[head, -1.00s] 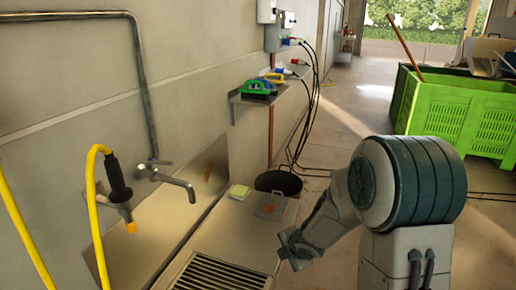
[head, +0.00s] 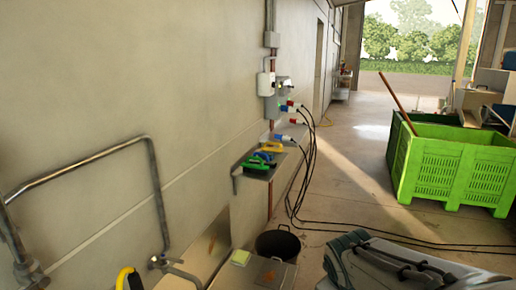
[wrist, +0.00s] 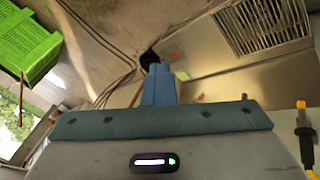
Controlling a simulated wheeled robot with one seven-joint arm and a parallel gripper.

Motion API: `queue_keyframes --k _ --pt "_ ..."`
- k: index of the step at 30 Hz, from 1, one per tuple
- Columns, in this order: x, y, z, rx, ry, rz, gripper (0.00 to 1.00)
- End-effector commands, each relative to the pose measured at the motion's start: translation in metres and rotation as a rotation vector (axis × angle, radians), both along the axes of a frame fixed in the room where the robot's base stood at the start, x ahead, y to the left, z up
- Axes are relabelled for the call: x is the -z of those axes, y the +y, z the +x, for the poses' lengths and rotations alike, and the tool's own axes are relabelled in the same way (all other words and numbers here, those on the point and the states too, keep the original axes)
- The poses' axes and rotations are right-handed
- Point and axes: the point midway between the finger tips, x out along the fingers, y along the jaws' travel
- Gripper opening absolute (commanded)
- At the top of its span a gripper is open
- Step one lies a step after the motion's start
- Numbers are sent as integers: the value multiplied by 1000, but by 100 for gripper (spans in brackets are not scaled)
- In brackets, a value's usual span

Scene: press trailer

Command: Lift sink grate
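The sink grate (wrist: 262,25) shows in the wrist view at the top right, a dark slotted panel set in the pale metal sink top (wrist: 215,62). It lies flat, and its upper edge is cut off by the picture. It is out of the head view now. My gripper (wrist: 158,75) shows in the wrist view as one blue-grey finger piece at the centre, apart from the grate. I cannot tell whether a second finger is hidden behind it. Nothing shows held at its tip.
A dark bucket (head: 278,245) stands beyond the sink's end, near a yellow-green sponge (head: 240,257). A wall shelf (head: 257,170) holds brushes. Black cables (head: 300,180) hang to the floor. A green crate (head: 450,170) stands at right. A grey pipe (head: 95,157) runs along the wall.

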Motion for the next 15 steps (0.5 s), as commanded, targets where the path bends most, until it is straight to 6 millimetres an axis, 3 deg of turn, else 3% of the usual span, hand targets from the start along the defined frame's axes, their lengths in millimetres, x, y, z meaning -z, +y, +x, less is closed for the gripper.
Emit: queue_keyframes --k 1,6,12,15 --pt "-34 0 -11 52 -4 35 0" --pt "-91 6 -49 235 5 175 0" --pt "-140 18 -86 400 29 328 0" --pt "-153 23 -98 449 40 377 0"
